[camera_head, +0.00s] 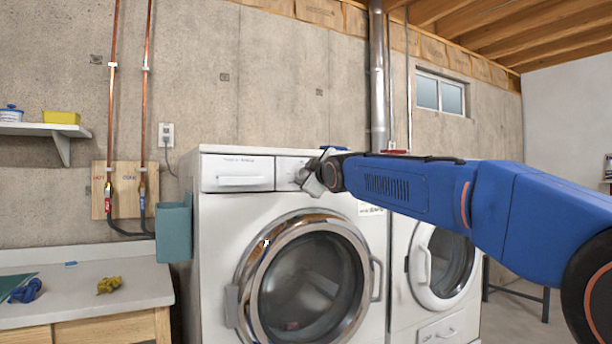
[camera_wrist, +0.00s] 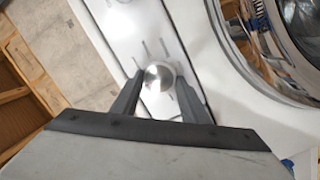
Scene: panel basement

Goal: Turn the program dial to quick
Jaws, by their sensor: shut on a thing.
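The program dial (camera_wrist: 159,77) is a round silver knob on the white control panel of the front-loading washer (camera_head: 222,240). Dark tick marks surround it in the wrist view; no label, such as quick, can be read. My gripper (camera_wrist: 157,88) has one finger on each side of the dial and is shut on it. In the head view my gripper (camera_head: 312,180) reaches the panel at the washer's top front, and my wrist hides the dial there. The washer's round door (camera_head: 244,279) is closed, below the panel.
A second white machine (camera_head: 400,285) stands at the right. A detergent drawer (camera_head: 238,181) is left of the dial. A teal bin (camera_head: 173,235) hangs at the washer's left side. A counter (camera_head: 75,298) with cloths is at the left.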

